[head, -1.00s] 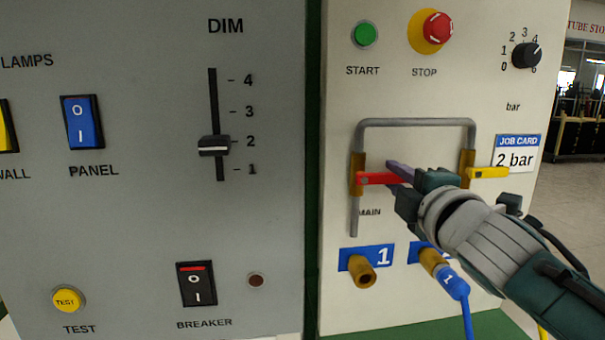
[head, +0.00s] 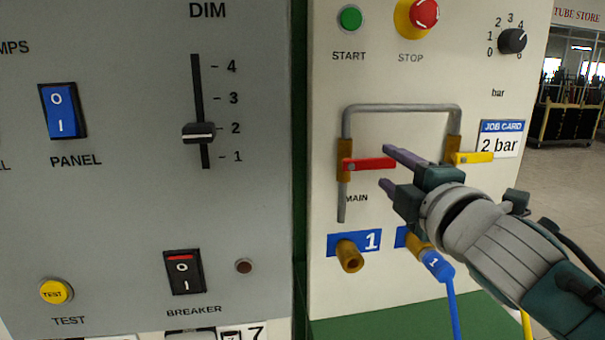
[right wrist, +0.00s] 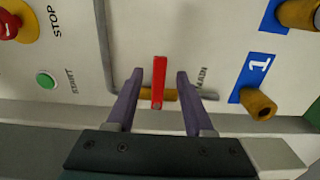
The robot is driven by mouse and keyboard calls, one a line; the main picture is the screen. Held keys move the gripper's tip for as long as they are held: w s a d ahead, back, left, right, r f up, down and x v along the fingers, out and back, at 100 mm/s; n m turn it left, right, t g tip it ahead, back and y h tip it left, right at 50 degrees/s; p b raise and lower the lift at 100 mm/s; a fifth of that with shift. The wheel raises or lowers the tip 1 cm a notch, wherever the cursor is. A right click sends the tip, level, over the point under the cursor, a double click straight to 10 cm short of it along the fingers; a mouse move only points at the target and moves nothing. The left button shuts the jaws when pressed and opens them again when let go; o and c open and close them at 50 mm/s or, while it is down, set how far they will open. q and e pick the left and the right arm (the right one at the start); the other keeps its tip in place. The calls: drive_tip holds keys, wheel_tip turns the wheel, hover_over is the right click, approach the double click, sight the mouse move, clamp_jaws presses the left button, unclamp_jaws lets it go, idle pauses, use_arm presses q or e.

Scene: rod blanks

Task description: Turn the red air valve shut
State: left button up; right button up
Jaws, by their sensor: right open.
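The red air valve's lever (head: 370,164) points right, level, across its upright grey pipe from a brass body (head: 344,160) above the MAIN label. My right gripper (head: 388,168) is open at the lever's free end, with one purple finger above it and one below. In the right wrist view the red lever (right wrist: 159,80) stands between the open fingers (right wrist: 160,75), with a gap on both sides. The gripper is not closed on it. My left gripper is not in view.
A yellow lever (head: 474,158) sits close right, partly behind my right gripper. Brass port 1 (head: 348,256) juts out below. A blue hose (head: 449,300) hangs beneath my right arm. The STOP button (head: 424,12) and bar knob (head: 512,41) are above.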

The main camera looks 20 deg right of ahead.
drive_tip(key=v, duration=0.6)
drive_tip(key=shift+s, duration=0.25)
drive_tip(key=shift+a, duration=0.1)
